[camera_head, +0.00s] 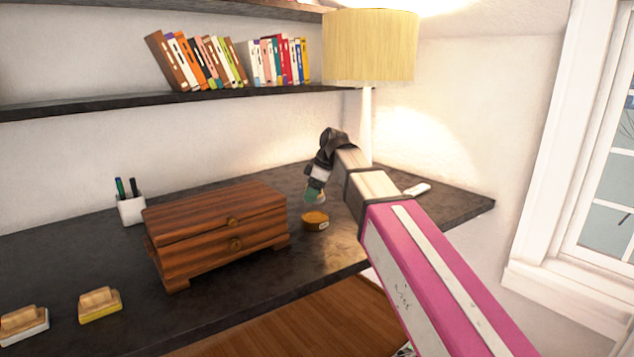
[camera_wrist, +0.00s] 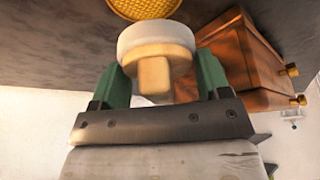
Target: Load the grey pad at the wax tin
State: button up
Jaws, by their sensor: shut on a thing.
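My gripper (camera_head: 314,192) is at the end of my arm, above the desk and just above the wax tin. In the wrist view my gripper (camera_wrist: 161,72) has its two green fingers shut on the grey pad (camera_wrist: 155,38). The pad is a round, pale grey-white disc with a wooden handle facing the camera. The wax tin (camera_head: 315,221) is a small round tin on the desk, right of the wooden chest. Its yellow, textured top (camera_wrist: 146,8) shows beyond the pad in the wrist view. I cannot tell whether pad and wax touch.
A wooden chest (camera_head: 215,232) stands left of the tin and shows close by in the wrist view (camera_wrist: 246,58). Wooden-handled blocks, one white-based (camera_head: 24,325) and one yellow-based (camera_head: 100,305), lie front left. A pen cup (camera_head: 131,209) and a lamp (camera_head: 367,125) stand behind.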

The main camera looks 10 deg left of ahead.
aim_at(309, 217)
jog(key=shift+w+f, duration=0.1)
jog(key=shift+w, duration=0.35)
jog(key=shift+f, duration=2.9)
jog(key=shift+f, duration=0.5)
jog(key=shift+r, duration=3.55)
jog(key=shift+s, duration=0.1)
